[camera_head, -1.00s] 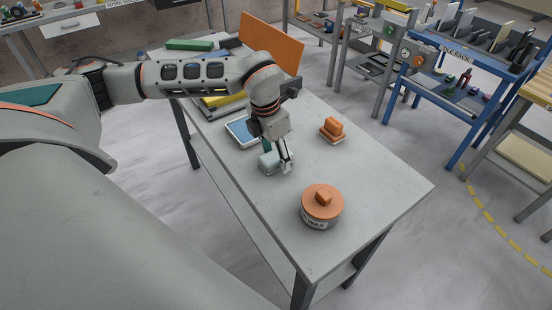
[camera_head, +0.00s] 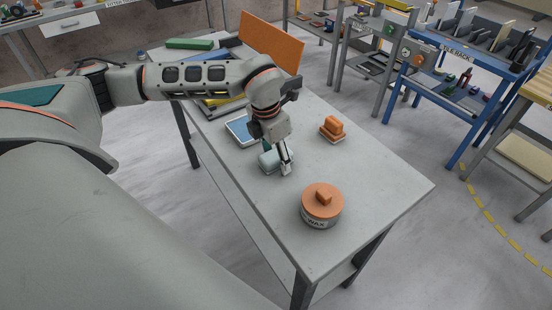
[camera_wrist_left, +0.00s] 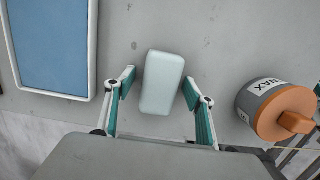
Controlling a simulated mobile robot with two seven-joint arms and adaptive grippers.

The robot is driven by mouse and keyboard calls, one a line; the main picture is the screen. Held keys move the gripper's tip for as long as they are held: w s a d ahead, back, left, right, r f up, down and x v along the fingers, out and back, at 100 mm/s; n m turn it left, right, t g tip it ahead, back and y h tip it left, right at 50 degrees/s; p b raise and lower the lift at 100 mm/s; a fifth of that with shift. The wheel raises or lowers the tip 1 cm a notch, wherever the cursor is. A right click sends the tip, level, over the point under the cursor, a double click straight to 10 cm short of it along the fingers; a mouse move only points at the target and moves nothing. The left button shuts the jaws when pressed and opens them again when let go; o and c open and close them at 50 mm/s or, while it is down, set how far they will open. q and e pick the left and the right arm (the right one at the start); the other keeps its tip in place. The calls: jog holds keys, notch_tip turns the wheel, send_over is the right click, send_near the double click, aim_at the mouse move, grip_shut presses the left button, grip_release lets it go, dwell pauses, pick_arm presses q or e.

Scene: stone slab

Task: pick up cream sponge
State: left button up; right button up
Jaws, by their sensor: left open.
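The sponge (camera_wrist_left: 162,82) is a pale, slightly greenish-white rounded block lying on the grey table (camera_head: 360,180). In the head view the sponge (camera_head: 267,161) shows partly behind my left gripper (camera_head: 284,170). My left gripper is open and points down at the table. In the left wrist view its two fingers (camera_wrist_left: 160,95) stand on either side of the sponge, with a gap on each side. I cannot tell the exact height of the fingertips. My right gripper does not show.
A wax tin (camera_head: 321,207) with an orange lid stands near the front of the table. An orange block (camera_head: 332,129) lies toward the right edge. A blue-faced tray (camera_head: 238,131) lies left of the sponge. An orange panel (camera_head: 272,42) stands behind.

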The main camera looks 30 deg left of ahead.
aim_at(276, 154)
pick_arm(q)
jog(key=c, duration=1.1)
jog(key=shift+r, duration=0.1)
notch_tip(276, 154, up, 20)
jog(key=shift+r, duration=0.2)
